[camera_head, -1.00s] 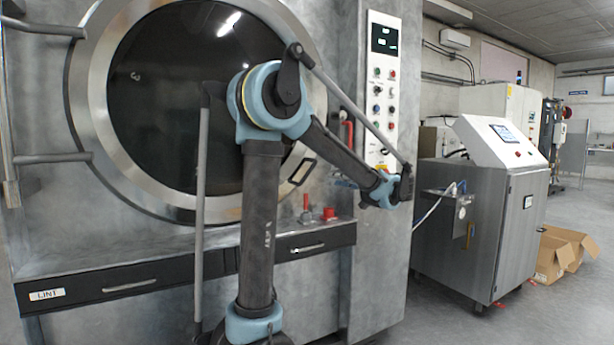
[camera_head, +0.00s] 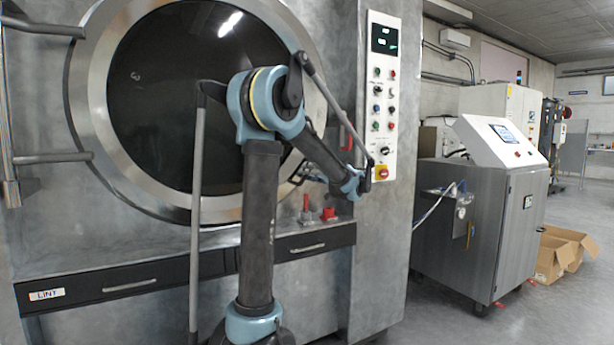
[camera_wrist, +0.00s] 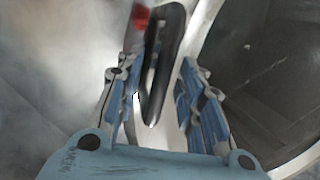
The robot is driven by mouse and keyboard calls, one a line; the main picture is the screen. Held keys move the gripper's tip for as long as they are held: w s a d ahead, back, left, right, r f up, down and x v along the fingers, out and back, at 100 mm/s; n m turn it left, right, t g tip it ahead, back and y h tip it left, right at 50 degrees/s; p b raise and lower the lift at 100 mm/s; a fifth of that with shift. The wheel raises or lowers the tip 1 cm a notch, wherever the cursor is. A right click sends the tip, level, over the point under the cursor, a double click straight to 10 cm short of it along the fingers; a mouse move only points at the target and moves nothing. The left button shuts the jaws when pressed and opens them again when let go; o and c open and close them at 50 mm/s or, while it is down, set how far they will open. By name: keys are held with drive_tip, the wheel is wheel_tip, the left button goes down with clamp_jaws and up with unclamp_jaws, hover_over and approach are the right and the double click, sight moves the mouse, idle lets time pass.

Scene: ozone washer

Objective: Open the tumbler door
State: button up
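The tumbler door is round, with dark glass (camera_head: 165,115) inside a wide metal ring, and looks shut in the head view. The door also shows at the right of the wrist view (camera_wrist: 262,75). A dark, elongated door handle (camera_wrist: 172,58) stands near the ring's edge. In the wrist view my gripper (camera_wrist: 159,68) is open, with one blue finger on each side of the handle's near end. I see a gap on both sides and cannot tell any contact. In the head view my forearm hides most of the handle and gripper.
A control panel (camera_head: 383,100) with buttons is right of the door, close to my wrist. Red fittings (camera_head: 327,214) sit on the ledge below. Hinge bars (camera_head: 45,158) are at the door's left. A steel console (camera_head: 480,220) stands farther right.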

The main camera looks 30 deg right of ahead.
drive_tip(key=shift+w+a, duration=0.1)
drive_tip(key=shift+w, duration=0.4)
